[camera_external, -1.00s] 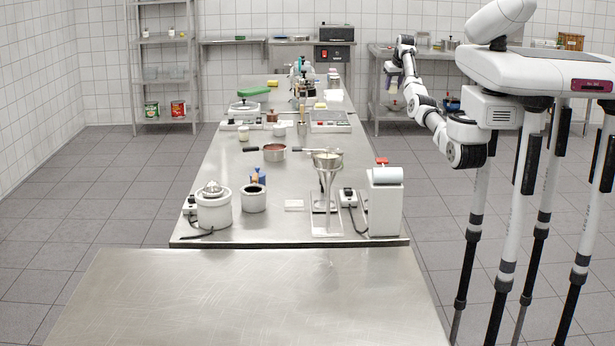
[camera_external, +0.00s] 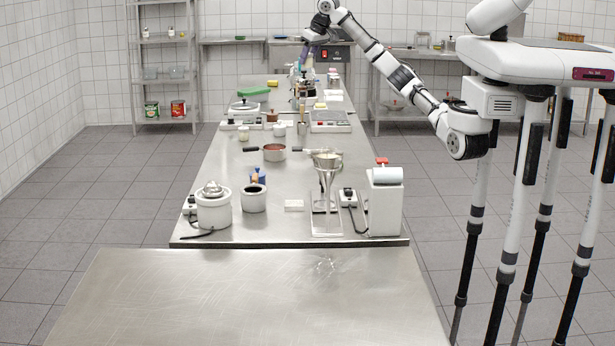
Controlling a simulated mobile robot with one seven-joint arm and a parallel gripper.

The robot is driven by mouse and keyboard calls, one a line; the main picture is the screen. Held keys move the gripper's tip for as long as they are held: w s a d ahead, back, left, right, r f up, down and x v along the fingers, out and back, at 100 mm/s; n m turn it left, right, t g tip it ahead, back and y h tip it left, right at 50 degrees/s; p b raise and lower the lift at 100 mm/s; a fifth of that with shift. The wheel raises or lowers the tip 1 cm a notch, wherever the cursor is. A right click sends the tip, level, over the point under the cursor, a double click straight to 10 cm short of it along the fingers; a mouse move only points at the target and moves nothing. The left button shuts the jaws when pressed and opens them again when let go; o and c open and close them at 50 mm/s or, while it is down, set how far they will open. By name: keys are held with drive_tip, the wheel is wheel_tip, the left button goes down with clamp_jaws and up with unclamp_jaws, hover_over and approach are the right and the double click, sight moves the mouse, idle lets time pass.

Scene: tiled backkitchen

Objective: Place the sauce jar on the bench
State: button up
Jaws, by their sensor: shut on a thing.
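My gripper (camera_external: 304,62) is small and far off, over the far part of the steel bench (camera_external: 222,188), with my forearm hanging down from a raised elbow. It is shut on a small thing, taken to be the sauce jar. Its outline cannot be told apart from the bottles and tools behind and below it. I cannot tell whether it touches the bench top.
A black-handled pan (camera_external: 274,152), a white pot (camera_external: 213,207) and a funnel stand (camera_external: 326,190) stand on the bench. A green-topped item (camera_external: 253,91) is left of my gripper. The front table (camera_external: 240,300) is bare. Shelves (camera_external: 163,70) stand at the back left.

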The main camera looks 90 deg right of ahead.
drive_tip(key=w+a+f+n, duration=0.1)
drive_tip(key=w+a, duration=0.2)
drive_tip(key=a, duration=0.3)
drive_tip(key=w+a+f+n+y+p, duration=0.1)
drive_tip(key=w+a, duration=0.1)
drive_tip(key=a, duration=0.4)
drive_tip(key=w+a+f+n, duration=0.1)
drive_tip(key=w+a, duration=0.2)
drive_tip(key=a, duration=0.3)
drive_tip(key=a+f+n+t+p, duration=0.1)
drive_tip(key=a+f, duration=0.3)
drive_tip(key=a, duration=0.4)
drive_tip(key=a+f+n, duration=0.1)
drive_tip(key=a+f, duration=0.3)
drive_tip(key=a, duration=0.4)
drive_tip(key=shift+y, duration=0.4)
drive_tip(key=f+p, duration=0.1)
drive_tip(key=f, duration=0.5)
drive_tip(key=f+p, duration=0.1)
drive_tip(key=f, duration=0.6)
drive_tip(key=f+p, duration=0.1)
drive_tip(key=f, duration=0.5)
drive_tip(key=shift+s+d+f, duration=0.2)
drive_tip(key=shift+d+f, duration=0.05)
drive_tip(key=shift+f, duration=0.05)
drive_tip(key=shift+f, duration=0.15)
drive_tip(key=o, duration=1)
